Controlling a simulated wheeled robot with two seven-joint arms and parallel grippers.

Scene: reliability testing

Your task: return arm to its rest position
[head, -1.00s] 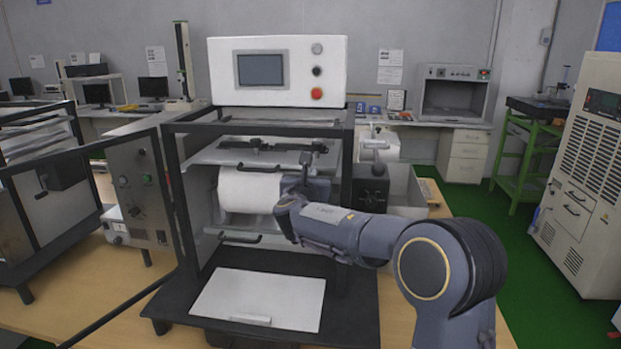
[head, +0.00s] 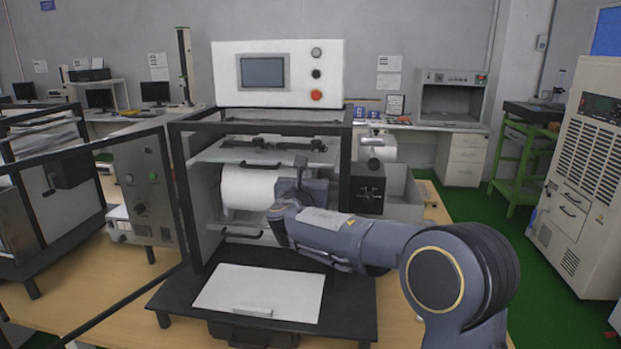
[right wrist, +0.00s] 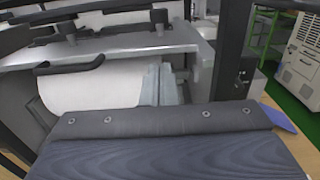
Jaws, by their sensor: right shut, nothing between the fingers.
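My right arm (head: 360,242) reaches in from the lower right to the open front of the testing machine (head: 278,72). Its wrist end is in front of the white roll (head: 247,188). My right gripper (right wrist: 160,86) shows in the right wrist view as pale grey fingers, shut and empty, beside the white roll (right wrist: 88,92). I cannot tell whether the fingers touch the roll. In the head view the fingertips are mostly hidden behind the wrist. My left arm and gripper are out of view.
The machine's dark frame posts and shelf (right wrist: 130,45) are close around the gripper. A black base with a white plate (head: 262,290) lies below. An open framed door (head: 85,200) stands left. A black box (head: 369,188) is just right of the machine.

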